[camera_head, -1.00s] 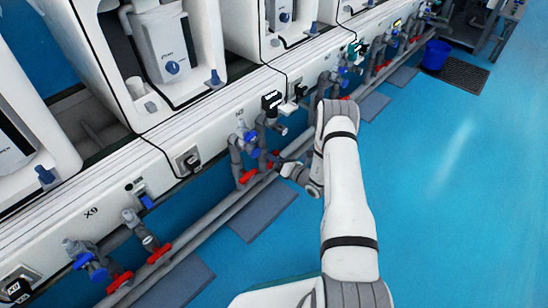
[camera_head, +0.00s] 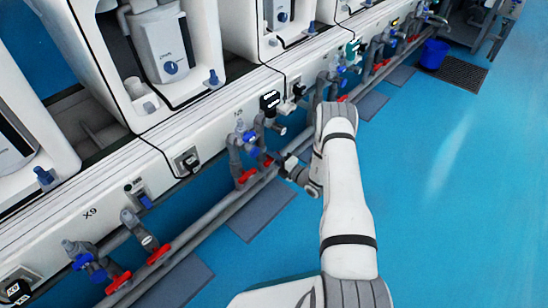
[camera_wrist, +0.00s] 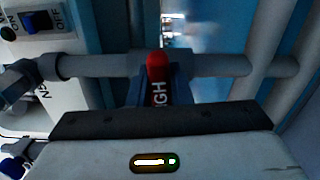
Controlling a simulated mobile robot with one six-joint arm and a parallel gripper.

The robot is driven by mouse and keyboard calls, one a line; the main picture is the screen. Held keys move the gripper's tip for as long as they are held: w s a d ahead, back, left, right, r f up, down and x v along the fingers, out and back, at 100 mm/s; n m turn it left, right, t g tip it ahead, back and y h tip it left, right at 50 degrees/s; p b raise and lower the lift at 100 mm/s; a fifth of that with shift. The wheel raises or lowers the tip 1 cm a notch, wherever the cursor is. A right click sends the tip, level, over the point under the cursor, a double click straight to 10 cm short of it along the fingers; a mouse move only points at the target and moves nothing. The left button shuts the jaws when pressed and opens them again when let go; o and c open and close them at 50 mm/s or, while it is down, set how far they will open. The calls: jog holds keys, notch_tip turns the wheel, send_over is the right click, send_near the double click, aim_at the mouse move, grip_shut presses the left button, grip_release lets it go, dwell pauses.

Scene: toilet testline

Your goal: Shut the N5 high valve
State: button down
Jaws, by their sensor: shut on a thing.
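The N5 high valve has a red handle, a small part of which shows beside my gripper in the head view (camera_head: 268,162). In the wrist view the handle's red tip (camera_wrist: 157,64) and the letters "IGH" lie between the two fingers. My gripper (camera_wrist: 157,85) is shut on this handle, with a finger on each side. In the head view my gripper (camera_head: 277,166) is at the grey pipes below the N5 label, and the fingers are partly hidden. The valve body is mostly hidden.
Another red handle (camera_head: 246,176) sits just left of the held one. A blue-topped valve (camera_head: 247,137) stands above. Long grey pipes (camera_head: 190,238) run along the bench. An ON/OFF switch (camera_wrist: 40,22) shows upper left. The blue floor at right is clear.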

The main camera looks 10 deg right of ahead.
jog(key=shift+m, duration=0.6)
jog(key=c, duration=1.3)
grip_release()
jog(key=p+v, duration=0.2)
jog(key=v, duration=0.6)
jog(key=shift+w+f+p, duration=0.1)
jog(key=shift+p, duration=0.2)
